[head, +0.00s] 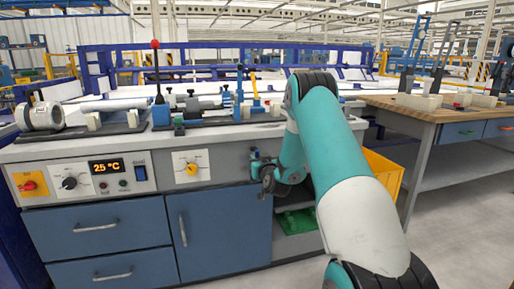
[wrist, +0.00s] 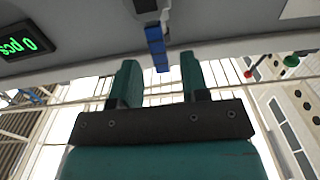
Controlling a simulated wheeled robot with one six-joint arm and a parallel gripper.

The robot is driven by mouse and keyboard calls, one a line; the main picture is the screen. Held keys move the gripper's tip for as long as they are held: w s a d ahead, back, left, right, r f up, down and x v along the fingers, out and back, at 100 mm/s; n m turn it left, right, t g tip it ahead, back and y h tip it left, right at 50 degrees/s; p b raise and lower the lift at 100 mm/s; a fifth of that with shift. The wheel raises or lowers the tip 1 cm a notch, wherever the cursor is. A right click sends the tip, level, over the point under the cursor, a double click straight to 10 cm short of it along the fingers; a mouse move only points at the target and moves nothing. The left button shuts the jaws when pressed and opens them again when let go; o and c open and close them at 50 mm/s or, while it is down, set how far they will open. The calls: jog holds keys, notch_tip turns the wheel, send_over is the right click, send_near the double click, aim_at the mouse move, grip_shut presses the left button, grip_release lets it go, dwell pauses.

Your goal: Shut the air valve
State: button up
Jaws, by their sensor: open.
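A blue lever (wrist: 156,48), which looks like the air valve's handle, sticks out from a grey fitting (wrist: 146,5) in the wrist view. My gripper (wrist: 157,72) is open, with one green finger on each side of the lever's line. The lever's tip reaches about level with the fingertips; I cannot tell whether it lies between them in depth. No contact shows. In the head view my gripper (head: 263,178) is small and dark, low in front of the bench's front face, beside a small blue part (head: 254,155). My arm hides the area to its right.
The grey bench (head: 95,152) has a yellow dial knob (head: 191,168), a 25 °C display (head: 106,167) and blue drawers (head: 90,225) in front. A yellow bin (head: 385,178) stands behind my arm. A wooden table (head: 430,110) is at right. The floor at right is clear.

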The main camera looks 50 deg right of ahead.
aim_at(257, 157)
jog(key=shift+x, duration=1.75)
grip_shut()
jog(key=shift+d, duration=0.1)
jog(key=s+d+f+m, duration=0.1)
jog(key=d+f+m, duration=0.1)
jog(key=m, duration=0.7)
jog(key=s+d+f+m, duration=0.2)
jog(key=f+m, duration=0.1)
jog(key=m, duration=0.6)
jog(key=shift+d+f, duration=0.3)
jog(key=shift+f, duration=0.05)
